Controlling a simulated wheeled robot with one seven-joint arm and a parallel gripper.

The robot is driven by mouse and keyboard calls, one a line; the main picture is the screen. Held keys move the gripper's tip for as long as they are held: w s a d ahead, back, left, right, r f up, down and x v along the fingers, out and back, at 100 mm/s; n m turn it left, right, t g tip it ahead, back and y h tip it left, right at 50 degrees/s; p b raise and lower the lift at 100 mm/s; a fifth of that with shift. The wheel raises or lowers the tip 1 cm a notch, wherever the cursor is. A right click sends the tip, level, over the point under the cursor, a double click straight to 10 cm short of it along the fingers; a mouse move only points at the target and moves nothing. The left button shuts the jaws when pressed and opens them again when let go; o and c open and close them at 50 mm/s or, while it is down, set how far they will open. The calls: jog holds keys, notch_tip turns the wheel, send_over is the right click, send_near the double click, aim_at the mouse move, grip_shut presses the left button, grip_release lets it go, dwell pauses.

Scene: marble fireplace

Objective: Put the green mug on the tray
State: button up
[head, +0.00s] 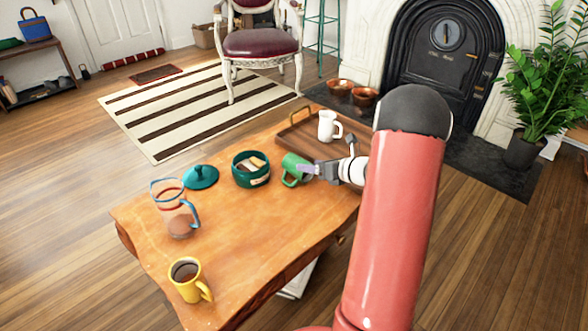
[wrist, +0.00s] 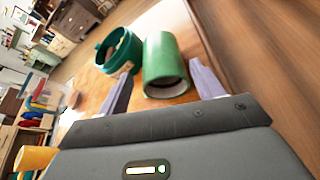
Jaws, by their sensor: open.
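The green mug (head: 294,169) is on the wooden table (head: 240,255), near the tray's left end. It also shows in the wrist view (wrist: 162,62), lying between the two fingers with its rim facing the camera. My gripper (head: 306,170) is open and right at the mug in the head view; in the wrist view, its fingers (wrist: 158,88) are on either side of the mug with gaps visible. I cannot tell whether either finger touches it. The wooden tray (head: 298,143) is at the table's far right end, partly hidden by my arm. A white mug (head: 329,126) stands on it.
A teal pot (head: 251,170) with things inside stands just left of the green mug, with its teal lid (head: 201,177) beside it. The tray's left part looks clear.

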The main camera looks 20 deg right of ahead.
aim_at(294, 171)
jog(key=x, duration=0.5)
jog(key=shift+w+f, duration=0.2)
jog(key=shift+w, duration=0.05)
jog(key=c, duration=1)
jog(key=shift+r, duration=0.1)
